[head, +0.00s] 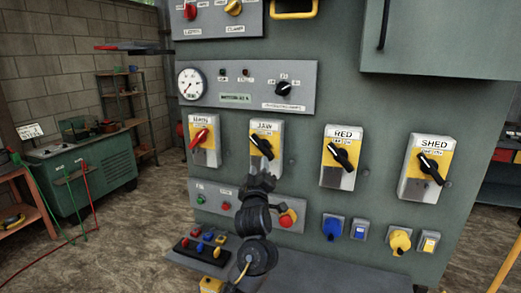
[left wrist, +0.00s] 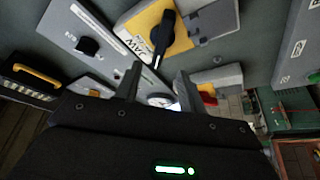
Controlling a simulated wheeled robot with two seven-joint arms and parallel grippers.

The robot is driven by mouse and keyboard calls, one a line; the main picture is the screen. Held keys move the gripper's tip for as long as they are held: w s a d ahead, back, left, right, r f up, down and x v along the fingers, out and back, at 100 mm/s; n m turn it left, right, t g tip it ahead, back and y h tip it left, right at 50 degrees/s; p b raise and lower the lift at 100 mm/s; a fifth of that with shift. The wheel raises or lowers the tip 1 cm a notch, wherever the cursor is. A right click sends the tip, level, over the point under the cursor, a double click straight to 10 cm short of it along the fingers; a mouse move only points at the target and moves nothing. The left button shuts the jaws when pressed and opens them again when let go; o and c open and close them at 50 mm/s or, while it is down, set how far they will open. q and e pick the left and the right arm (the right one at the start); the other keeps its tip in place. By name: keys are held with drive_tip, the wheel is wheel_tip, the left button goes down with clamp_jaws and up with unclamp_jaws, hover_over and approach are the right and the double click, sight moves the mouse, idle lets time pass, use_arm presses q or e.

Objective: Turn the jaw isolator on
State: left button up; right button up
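The jaw isolator (head: 268,129) is a grey and yellow box labelled JAW on the green panel. Its black handle (head: 261,146) slants from upper left to lower right. In the left wrist view the isolator's yellow plate (left wrist: 138,25) and black handle (left wrist: 163,35) show beyond my fingers. My left gripper (head: 259,183) is just below the isolator in the head view, apart from the handle. In the left wrist view my left gripper (left wrist: 158,90) has its two fingers spread, with nothing between them. My right gripper is not in view.
The main isolator (head: 203,141) with a red handle is left of the jaw one. The RED (head: 340,157) and SHED (head: 425,167) isolators are to the right. A button panel (head: 232,199) with a red knob (head: 287,218) lies below, partly behind my arm. A gauge panel (head: 247,87) is above.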

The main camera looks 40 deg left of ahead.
sight(261, 149)
use_arm(q)
drive_tip(key=p+x, duration=0.3)
drive_tip(key=x, duration=0.6)
drive_tip(key=shift+w+a, duration=0.1)
drive_tip(key=shift+w, duration=0.15)
drive_tip(key=shift+w+a+r, duration=0.1)
drive_tip(key=shift+w+a, duration=0.3)
drive_tip(key=shift+w, duration=0.2)
clamp_jaws()
